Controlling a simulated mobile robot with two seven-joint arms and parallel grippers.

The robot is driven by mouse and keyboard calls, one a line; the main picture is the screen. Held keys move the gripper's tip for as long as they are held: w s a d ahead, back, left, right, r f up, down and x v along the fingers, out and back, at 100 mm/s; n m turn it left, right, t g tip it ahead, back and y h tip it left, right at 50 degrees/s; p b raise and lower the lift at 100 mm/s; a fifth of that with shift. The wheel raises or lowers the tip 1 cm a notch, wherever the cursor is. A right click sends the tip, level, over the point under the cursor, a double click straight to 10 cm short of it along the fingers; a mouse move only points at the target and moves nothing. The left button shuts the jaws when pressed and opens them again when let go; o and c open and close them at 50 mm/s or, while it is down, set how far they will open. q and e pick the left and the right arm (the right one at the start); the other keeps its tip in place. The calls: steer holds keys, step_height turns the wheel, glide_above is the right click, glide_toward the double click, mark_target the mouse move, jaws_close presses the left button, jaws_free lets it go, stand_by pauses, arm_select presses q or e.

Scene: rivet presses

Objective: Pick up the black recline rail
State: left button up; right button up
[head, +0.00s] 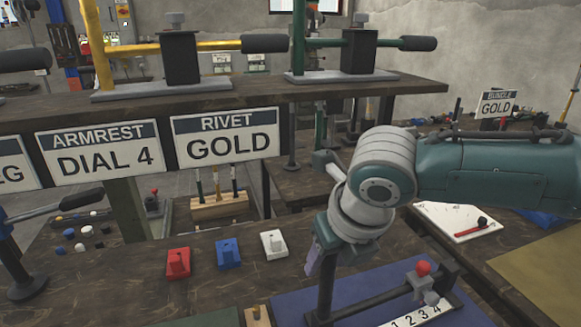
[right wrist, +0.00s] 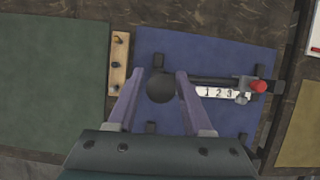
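A black rail (head: 385,301) lies on the blue mat in the head view. It has a white strip numbered 1 to 4, a red knob (head: 423,268) at its right end and an upright black post (head: 326,287) at its left end. In the right wrist view the rail (right wrist: 220,80) runs right from a round black knob (right wrist: 161,88). My right gripper (head: 318,258) is over the post. Its two purple fingers (right wrist: 160,75) are apart, one on each side of the knob, with gaps showing. The arm hides part of the rail's surroundings. My left gripper is not visible.
The blue mat (right wrist: 205,50) lies beside a green mat (right wrist: 52,75), with a wooden peg block (right wrist: 119,62) between them. Red (head: 178,263), blue (head: 228,253) and white (head: 274,244) blocks stand behind. A raised shelf (head: 240,98) with signs and lever presses spans the back.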

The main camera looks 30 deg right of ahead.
jaws_close()
stand_by(1.1)
